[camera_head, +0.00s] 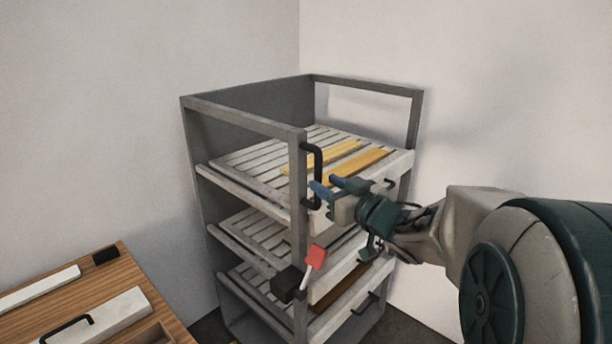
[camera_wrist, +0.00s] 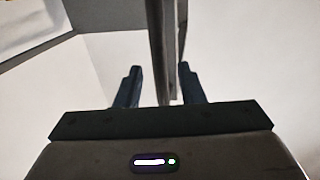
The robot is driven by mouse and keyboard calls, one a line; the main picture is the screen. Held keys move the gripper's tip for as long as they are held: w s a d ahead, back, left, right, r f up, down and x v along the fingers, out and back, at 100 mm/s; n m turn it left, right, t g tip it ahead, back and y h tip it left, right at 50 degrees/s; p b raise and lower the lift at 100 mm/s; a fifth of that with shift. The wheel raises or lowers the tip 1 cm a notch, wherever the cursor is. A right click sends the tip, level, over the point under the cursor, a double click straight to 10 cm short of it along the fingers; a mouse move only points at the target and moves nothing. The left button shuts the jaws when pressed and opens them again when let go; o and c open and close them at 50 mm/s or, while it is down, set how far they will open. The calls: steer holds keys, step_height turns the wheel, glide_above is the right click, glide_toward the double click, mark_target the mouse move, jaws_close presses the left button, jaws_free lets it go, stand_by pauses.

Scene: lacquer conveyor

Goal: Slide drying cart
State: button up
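The drying cart (camera_head: 247,120) is a grey open frame with slatted shelves, standing in the corner of the room. A black upright handle (camera_head: 320,160) is on its near front post. My gripper (camera_head: 325,189) is at the lower part of this handle, with its blue fingers pointing left. In the wrist view the two fingers (camera_wrist: 160,82) are apart, with a dark upright bar (camera_wrist: 170,45) between them. I cannot tell if either finger touches it. A red-tipped lever (camera_head: 315,256) on a black block (camera_head: 286,284) is low on the same post.
Yellow wooden strips (camera_head: 355,162) lie on the top shelf. Lower shelves have black pulls (camera_head: 366,304). A wooden table (camera_head: 122,277) with pale panels is at the lower left. White walls close in behind and to the right of the cart.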

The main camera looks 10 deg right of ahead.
mark_target(319, 181)
steer(key=shift+x, duration=1.9)
jaws_close()
steer(key=shift+a, duration=0.15)
